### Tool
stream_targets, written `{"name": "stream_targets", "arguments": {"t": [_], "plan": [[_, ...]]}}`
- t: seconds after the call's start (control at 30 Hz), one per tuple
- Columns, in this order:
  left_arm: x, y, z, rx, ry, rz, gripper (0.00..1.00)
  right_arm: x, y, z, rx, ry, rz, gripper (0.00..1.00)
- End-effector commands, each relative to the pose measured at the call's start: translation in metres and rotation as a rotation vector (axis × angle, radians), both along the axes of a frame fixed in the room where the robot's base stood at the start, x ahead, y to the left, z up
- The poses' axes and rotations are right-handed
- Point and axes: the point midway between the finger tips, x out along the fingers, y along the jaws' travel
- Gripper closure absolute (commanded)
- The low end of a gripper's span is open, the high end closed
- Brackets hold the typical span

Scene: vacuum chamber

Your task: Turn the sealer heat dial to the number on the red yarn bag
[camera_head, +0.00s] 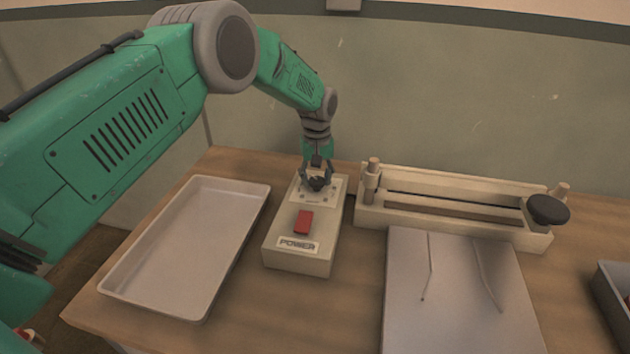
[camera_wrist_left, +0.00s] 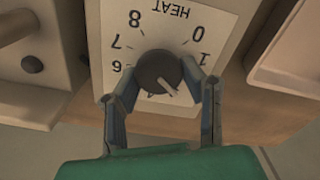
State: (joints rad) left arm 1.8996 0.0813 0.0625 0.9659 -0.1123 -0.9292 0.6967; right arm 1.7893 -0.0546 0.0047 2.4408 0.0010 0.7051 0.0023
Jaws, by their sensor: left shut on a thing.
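The sealer control box (camera_head: 285,255) stands on the table with a red switch and a POWER label. Its black heat dial (camera_wrist_left: 158,70) sits on a white HEAT scale (camera_wrist_left: 172,28), upside down in the left wrist view. The dial's pale pointer aims down and to the right there, near a partly covered 4. The numbers 0, 1, 6, 7 and 8 show; others are hidden by the dial and fingers. My left gripper (camera_head: 318,180) is shut on the dial, one finger on each side. My right gripper is not in view. No red yarn bag can be made out.
An empty pale tray (camera_head: 190,240) lies left of the box. A grey bin (camera_head: 615,290) with something red inside is cut off at the right edge.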

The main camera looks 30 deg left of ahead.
Motion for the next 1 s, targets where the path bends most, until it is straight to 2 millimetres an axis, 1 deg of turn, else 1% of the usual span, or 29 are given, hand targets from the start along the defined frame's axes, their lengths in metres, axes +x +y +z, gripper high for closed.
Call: {"name": "stream_targets", "arguments": {"t": [0.03, 1.0], "plan": [[0.0008, -0.0062, 0.0024, -0.010, -0.002, -0.046, 0.93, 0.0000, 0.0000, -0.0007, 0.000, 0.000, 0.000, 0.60], [-0.0024, -0.0013, 0.0014, -0.011, 0.000, -0.966, 0.93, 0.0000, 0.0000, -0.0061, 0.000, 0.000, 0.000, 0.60]]}}
